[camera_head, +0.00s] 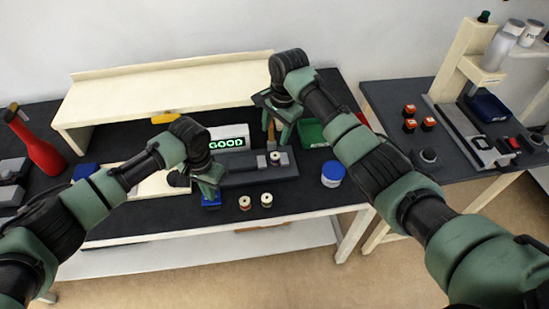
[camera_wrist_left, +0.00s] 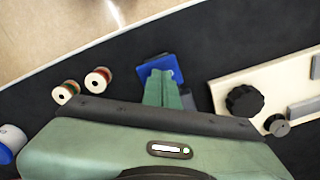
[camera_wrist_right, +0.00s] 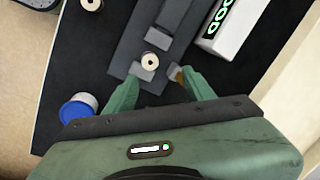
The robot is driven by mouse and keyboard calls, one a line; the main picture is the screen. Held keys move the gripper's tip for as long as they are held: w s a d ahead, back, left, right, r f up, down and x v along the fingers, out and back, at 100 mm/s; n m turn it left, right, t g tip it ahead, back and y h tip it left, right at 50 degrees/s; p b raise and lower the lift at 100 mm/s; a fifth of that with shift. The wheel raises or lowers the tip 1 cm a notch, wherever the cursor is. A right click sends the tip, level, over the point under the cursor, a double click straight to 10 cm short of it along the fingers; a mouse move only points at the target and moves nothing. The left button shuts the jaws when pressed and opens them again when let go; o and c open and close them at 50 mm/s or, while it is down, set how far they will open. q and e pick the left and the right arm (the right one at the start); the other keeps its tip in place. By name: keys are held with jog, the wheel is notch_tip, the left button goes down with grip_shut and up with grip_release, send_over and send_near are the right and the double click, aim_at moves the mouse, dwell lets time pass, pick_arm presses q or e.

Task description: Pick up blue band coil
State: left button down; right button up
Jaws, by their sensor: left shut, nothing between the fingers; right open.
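No blue band can be made out on any coil. One white coil (camera_head: 245,203) with a reddish band stands near the bench's front edge; it also shows in the left wrist view (camera_wrist_left: 98,80). A second coil (camera_head: 267,200), with a greenish band, stands beside it and shows in the left wrist view (camera_wrist_left: 64,94). A third coil (camera_wrist_right: 150,61) sits on the grey fixture (camera_head: 245,175); its band is unclear. My left gripper (camera_wrist_left: 162,90) is shut and empty over a small blue block (camera_wrist_left: 160,68), left of the front coils. My right gripper (camera_wrist_right: 158,90) is open behind the fixture coil.
A cream shelf (camera_head: 160,95) spans the back left. Black bench surface between the front coils and tub is clear.

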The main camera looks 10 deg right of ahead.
jog(key=r+m, duration=0.1)
jog(key=m, duration=1.3)
send_over(275, 155)
jog(key=d, duration=0.2)
jog(key=shift+g, duration=0.3)
jog(key=f, duration=0.5)
jog(key=shift+s+a+f, duration=0.1)
jog(key=shift+s+f, duration=0.2)
jog(key=shift+f, duration=0.05)
jog(key=shift+w+a+f, duration=0.1)
jog(key=shift+a+f, duration=0.15)
jog(key=shift+f, duration=0.6)
jog(key=shift+w+a+f, duration=0.1)
jog(key=shift+a+f, duration=0.15)
jog(key=shift+f, duration=0.65)
jog(key=shift+a+f, duration=0.25)
jog(key=shift+f, duration=0.6)
grip_shut()
